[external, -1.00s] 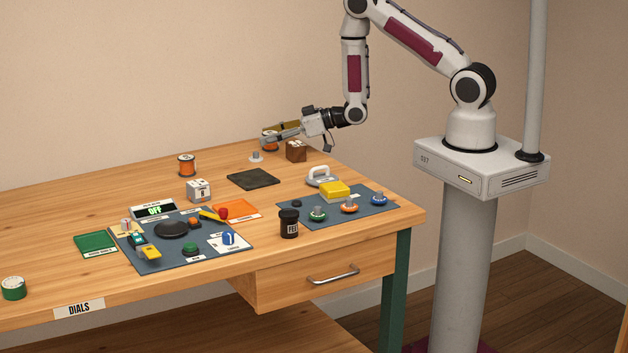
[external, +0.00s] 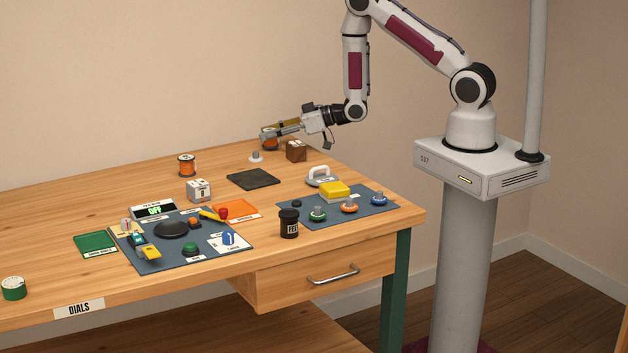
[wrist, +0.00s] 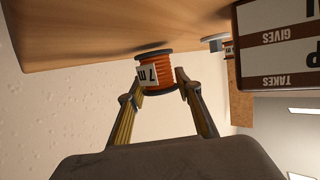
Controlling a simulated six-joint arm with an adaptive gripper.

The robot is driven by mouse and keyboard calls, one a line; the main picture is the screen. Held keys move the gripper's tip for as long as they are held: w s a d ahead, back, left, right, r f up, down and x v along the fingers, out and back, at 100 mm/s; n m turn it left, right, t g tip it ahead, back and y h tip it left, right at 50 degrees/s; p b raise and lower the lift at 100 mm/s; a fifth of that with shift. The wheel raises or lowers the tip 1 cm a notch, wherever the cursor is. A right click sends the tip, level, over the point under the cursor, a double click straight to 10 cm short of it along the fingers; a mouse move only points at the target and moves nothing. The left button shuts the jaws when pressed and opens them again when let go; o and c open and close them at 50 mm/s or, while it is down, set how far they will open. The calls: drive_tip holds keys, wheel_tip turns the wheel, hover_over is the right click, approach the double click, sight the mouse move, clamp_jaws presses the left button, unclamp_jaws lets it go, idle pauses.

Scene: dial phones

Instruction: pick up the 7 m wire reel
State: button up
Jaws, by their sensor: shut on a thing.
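The 7 m wire reel (wrist: 157,73) shows in the wrist view with orange wire, dark flanges and a white "7 m" label. My gripper (wrist: 160,84) is shut on it, one finger on each side. In the external view the reel (external: 270,146) is at the table's back edge, partly hidden by my gripper (external: 272,134). The reel is at or very near the tabletop; I cannot tell whether it touches.
Another orange reel (external: 187,165) stands farther left. A dark mat (external: 253,180) lies in front. A green reel (external: 14,288) is at the far left.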

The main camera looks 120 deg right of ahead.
drive_tip(key=shift+r, duration=4.55)
